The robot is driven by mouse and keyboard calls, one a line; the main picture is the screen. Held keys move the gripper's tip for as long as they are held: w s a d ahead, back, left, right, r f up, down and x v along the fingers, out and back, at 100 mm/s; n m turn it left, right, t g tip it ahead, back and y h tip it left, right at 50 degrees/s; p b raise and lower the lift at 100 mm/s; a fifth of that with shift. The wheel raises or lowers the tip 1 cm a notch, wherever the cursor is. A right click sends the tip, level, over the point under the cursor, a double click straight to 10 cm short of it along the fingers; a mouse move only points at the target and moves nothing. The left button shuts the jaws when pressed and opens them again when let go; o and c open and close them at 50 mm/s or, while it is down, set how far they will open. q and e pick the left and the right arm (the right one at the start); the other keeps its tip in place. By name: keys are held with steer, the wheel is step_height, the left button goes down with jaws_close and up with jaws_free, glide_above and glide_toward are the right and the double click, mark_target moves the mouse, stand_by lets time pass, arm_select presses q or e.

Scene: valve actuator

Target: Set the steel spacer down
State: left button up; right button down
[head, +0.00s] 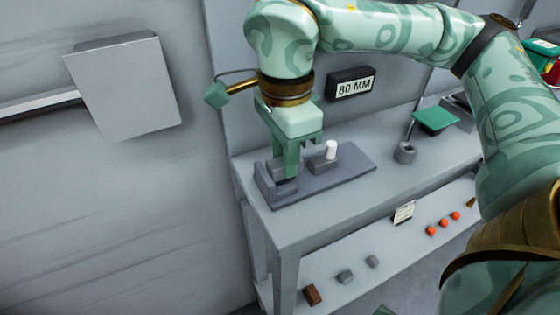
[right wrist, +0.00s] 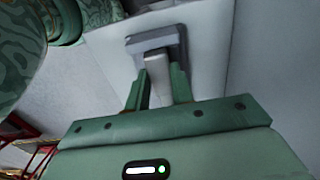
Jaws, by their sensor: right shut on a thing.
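My right gripper (head: 287,168) is over the left end of a dark grey fixture (head: 340,174) on the bench, fingers pointing down. In the right wrist view its two green fingers (right wrist: 159,92) are shut on a light grey block, the steel spacer (right wrist: 156,66). The spacer's far end is at a darker grey, U-shaped part of the fixture (right wrist: 152,41). I cannot tell whether the spacer rests on the fixture. In the head view the fingers mostly hide the spacer. My left gripper is not in view.
A white cylinder (head: 331,149) on a grey block stands on the fixture, just right of my gripper. An "80 MM" sign (head: 351,85) is on the wall behind. A grey ring (head: 405,152) stands further right. Small red (head: 444,223) and grey pieces lie on the lower shelf.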

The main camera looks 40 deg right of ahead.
steer(key=shift+f, duration=0.2)
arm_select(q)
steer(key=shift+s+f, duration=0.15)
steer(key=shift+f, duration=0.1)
arm_select(e)
steer(key=shift+f, duration=0.65)
steer(key=c, duration=1.2)
jaws_free()
steer(key=shift+r, duration=0.1)
arm_select(q)
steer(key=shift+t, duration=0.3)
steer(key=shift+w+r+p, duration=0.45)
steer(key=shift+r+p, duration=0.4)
steer(key=shift+p, duration=0.15)
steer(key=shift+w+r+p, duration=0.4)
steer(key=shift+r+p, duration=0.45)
steer(key=shift+p, duration=0.1)
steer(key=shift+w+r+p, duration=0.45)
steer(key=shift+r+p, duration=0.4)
steer(key=shift+p, duration=0.15)
arm_select(e)
step_height(320, 180, up, 13)
